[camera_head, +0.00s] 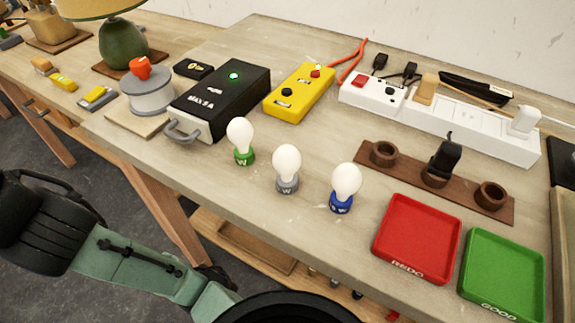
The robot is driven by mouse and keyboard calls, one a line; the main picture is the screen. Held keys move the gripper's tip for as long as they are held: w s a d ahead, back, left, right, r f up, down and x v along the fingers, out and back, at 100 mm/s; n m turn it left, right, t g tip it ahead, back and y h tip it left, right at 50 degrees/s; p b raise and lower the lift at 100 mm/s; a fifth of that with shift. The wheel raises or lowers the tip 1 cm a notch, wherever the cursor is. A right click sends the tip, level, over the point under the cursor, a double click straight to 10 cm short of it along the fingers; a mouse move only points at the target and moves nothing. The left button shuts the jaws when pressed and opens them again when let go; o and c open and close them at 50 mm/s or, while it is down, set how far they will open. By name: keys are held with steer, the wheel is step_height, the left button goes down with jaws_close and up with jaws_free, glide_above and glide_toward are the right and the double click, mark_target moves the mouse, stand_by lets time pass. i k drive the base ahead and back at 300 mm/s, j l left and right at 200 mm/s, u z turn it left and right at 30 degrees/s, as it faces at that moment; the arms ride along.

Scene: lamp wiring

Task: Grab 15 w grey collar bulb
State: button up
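The grey collar bulb (287,168) stands upright on the workbench, in the middle of a row of three. The green collar bulb (241,141) is to its left and the blue collar bulb (345,187) to its right. The wattage print on the grey collar is too small to read. My arm shows at the lower left, in front of the bench's front edge. My gripper's fingers are not in view.
A black box with a green light (221,95) and a yellow meter (299,92) stand behind the bulbs. A red tray (417,238), a green tray (503,275) and a wooden socket holder (408,174) lie to the right. A white power strip (470,132) is at the back.

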mark_target(286, 160)
steer(key=k+j+z, duration=0.1)
steer(key=j, duration=0.25)
steer(key=k+j+z, duration=0.1)
steer(key=j, duration=0.25)
steer(key=k+j+z, duration=0.1)
steer(key=j, duration=0.25)
steer(key=k+j, duration=0.2)
steer(key=j, duration=0.15)
steer(key=k+j+z, duration=0.15)
steer(key=j, duration=0.2)
